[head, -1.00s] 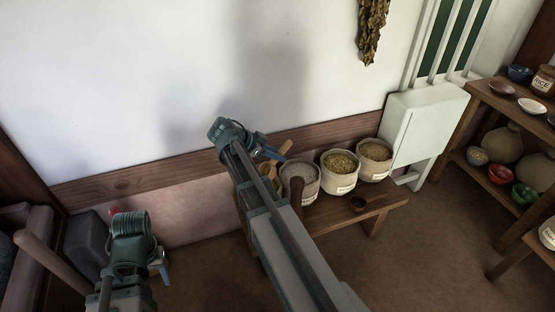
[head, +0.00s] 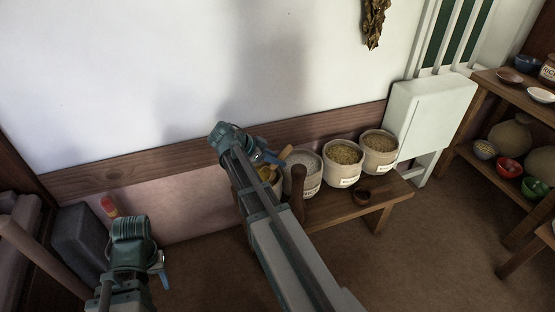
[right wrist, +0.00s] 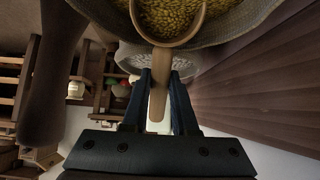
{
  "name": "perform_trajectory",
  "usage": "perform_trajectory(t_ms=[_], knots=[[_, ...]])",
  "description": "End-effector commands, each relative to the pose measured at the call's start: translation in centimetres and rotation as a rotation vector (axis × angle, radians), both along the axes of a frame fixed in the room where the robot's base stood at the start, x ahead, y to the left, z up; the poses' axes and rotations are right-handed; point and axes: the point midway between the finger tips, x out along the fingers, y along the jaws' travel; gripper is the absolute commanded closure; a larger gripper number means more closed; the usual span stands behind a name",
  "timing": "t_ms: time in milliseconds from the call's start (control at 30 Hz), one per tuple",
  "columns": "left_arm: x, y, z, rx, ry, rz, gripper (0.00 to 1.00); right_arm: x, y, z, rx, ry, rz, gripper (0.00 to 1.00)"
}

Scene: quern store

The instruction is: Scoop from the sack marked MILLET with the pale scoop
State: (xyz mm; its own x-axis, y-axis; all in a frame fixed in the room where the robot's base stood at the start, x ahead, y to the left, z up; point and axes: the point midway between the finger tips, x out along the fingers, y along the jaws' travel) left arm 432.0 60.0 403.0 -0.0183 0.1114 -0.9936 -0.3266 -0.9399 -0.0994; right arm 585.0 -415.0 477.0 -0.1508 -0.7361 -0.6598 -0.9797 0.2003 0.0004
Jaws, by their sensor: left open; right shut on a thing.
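My right gripper (head: 264,156) is shut on the handle of the pale scoop (right wrist: 158,103). In the right wrist view the scoop's bowl lies at the top, inside the mouth of a sack (right wrist: 228,31) of yellow grain. Yellow grain shows within the bowl's rim; I cannot tell how deep the bowl sits. In the head view this sack (head: 277,184) is the leftmost on the bench, mostly hidden by my right arm, its label out of sight. The labels on the other sacks are too small to read. My left gripper (head: 161,268) is open, low at the left, away from the sacks.
Sacks of whitish (head: 307,163), golden (head: 343,153) and tan (head: 379,142) grain stand in a row on the wooden bench (head: 386,197). A brown post (head: 297,184) stands close beside my right arm. Shelves with bowls are at right.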

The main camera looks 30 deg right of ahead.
Motion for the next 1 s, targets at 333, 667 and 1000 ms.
perform_trajectory(t_ms=[333, 667, 1000], knots=[[0.0, 0.0, 0.2, 0.000, 0.000, 0.000, 0.50, 0.6, 2.6, 0.2, 0.000, 0.000, 0.001, 1.00], [0.0, 0.0, 1.7, 0.000, 0.001, -0.002, 0.50, 0.3, 2.0, -0.7, 0.155, -0.030, -0.003, 1.00], [0.0, 0.0, 4.1, 0.000, 0.001, -0.008, 0.50, 0.1, 0.7, -0.9, 0.366, -0.075, -0.003, 1.00]])
